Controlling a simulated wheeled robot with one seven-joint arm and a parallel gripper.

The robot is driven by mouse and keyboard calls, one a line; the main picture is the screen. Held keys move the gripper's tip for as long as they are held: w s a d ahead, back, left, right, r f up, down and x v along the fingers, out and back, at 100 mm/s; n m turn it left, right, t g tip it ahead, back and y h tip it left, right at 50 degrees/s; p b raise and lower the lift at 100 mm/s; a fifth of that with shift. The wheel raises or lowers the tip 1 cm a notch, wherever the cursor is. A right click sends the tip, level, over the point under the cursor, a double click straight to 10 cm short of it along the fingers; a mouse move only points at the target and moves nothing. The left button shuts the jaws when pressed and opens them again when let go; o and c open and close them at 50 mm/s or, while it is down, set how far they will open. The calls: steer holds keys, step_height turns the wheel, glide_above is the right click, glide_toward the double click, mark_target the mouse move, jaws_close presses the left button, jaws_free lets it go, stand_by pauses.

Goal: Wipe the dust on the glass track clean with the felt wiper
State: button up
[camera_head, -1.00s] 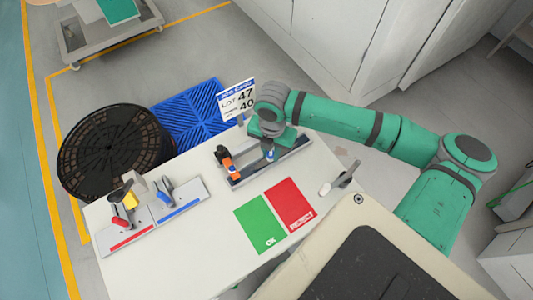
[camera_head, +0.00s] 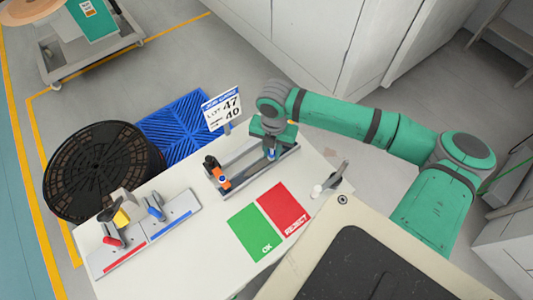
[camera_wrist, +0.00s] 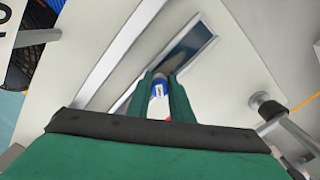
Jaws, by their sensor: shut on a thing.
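The glass track (camera_head: 240,177) is a dark strip between pale metal rails at the table's back edge. It also shows in the wrist view as a dark blue strip (camera_wrist: 193,40). My gripper (camera_head: 271,150) is over the right half of the track. In the wrist view, my gripper (camera_wrist: 160,82) is shut on the felt wiper (camera_wrist: 158,90), whose blue handle shows between the fingers. The wiper's lower end is mostly hidden, so contact with the glass is unclear. A greyish patch shows beside it; I cannot tell whether it is dust.
An orange and black clamp-like part (camera_head: 215,172) stands at the track's left end. Green OK (camera_head: 257,232) and red REJECT (camera_head: 284,208) mats lie in front. A metal fixture (camera_head: 145,235) is at left, and a lot sign (camera_head: 222,108) stands behind the track.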

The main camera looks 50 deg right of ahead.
steer(key=shift+s+d, duration=0.25)
steer(key=shift+d, duration=0.6)
steer(key=shift+s+d, duration=0.2)
steer(key=shift+d, duration=0.65)
steer(key=shift+s+d, duration=0.25)
steer(key=shift+d, duration=0.6)
steer(key=shift+w+a+r, duration=0.1)
steer(key=shift+w+a, duration=0.2)
steer(key=shift+a, duration=0.6)
steer(key=shift+w+a, duration=0.25)
steer(key=shift+a, duration=0.6)
steer(key=shift+w+a, duration=0.2)
steer(key=shift+a, duration=0.65)
steer(key=shift+w+a, duration=0.15)
steer(key=shift+a, duration=0.65)
steer(key=shift+w+a, duration=0.2)
steer(key=shift+a, duration=0.55)
steer(key=shift+w+a, duration=0.2)
steer(key=shift+a, duration=0.55)
